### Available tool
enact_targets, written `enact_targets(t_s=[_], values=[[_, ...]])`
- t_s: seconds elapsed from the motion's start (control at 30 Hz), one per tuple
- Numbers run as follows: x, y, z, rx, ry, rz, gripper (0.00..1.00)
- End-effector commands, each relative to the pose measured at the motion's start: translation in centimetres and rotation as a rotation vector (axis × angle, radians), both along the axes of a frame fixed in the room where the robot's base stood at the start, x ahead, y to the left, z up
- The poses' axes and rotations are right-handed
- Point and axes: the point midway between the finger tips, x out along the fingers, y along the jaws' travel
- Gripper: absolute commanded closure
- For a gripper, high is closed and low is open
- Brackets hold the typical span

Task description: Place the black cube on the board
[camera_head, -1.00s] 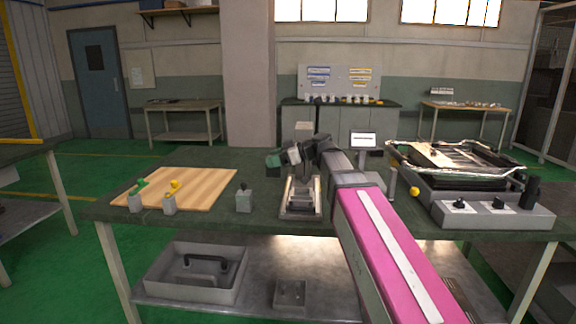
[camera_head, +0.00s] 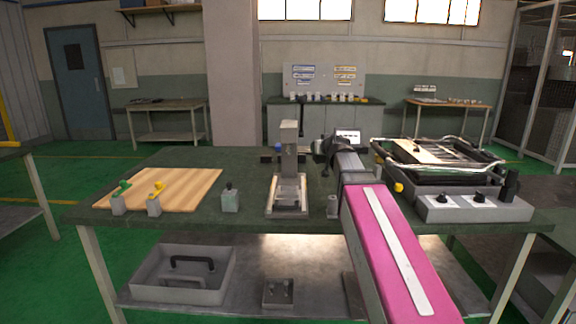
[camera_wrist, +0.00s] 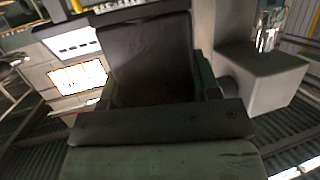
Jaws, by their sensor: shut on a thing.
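A dark block, which looks like the black cube (camera_wrist: 148,55), fills the upper middle of the wrist view. It sits between the two fingers of my gripper (camera_wrist: 155,88), which are shut on it. In the head view my gripper (camera_head: 328,150) is above the table, right of the grey upright stand; the cube cannot be made out there. The wooden board (camera_head: 185,187) lies flat at the left of the table, well away from my gripper. Grey blocks with a green knob (camera_head: 119,201) and a yellow knob (camera_head: 155,200) are at its front edge.
The grey stand (camera_head: 289,165) rises between my gripper and the board. A grey block with a dark top (camera_head: 230,201) stands right of the board. A small grey piece (camera_head: 332,207) is near the table's front edge. A heater-like unit with knobs (camera_head: 472,207) fills the right.

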Motion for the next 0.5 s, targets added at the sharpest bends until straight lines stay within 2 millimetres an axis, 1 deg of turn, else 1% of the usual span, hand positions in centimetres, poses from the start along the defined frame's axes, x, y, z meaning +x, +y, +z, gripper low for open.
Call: enact_targets(t_s=[0.03,0.2,0.33,0.5], values=[[0.4,-1.0,0.6,-0.002,-0.004,-0.038,0.83],[1.1,-3.8,1.9,-0.001,-0.002,-0.140,0.83],[1.4,-5.2,2.7,0.001,-0.001,-0.189,0.83],[1.5,-5.9,3.1,0.001,-0.001,-0.215,0.83]])
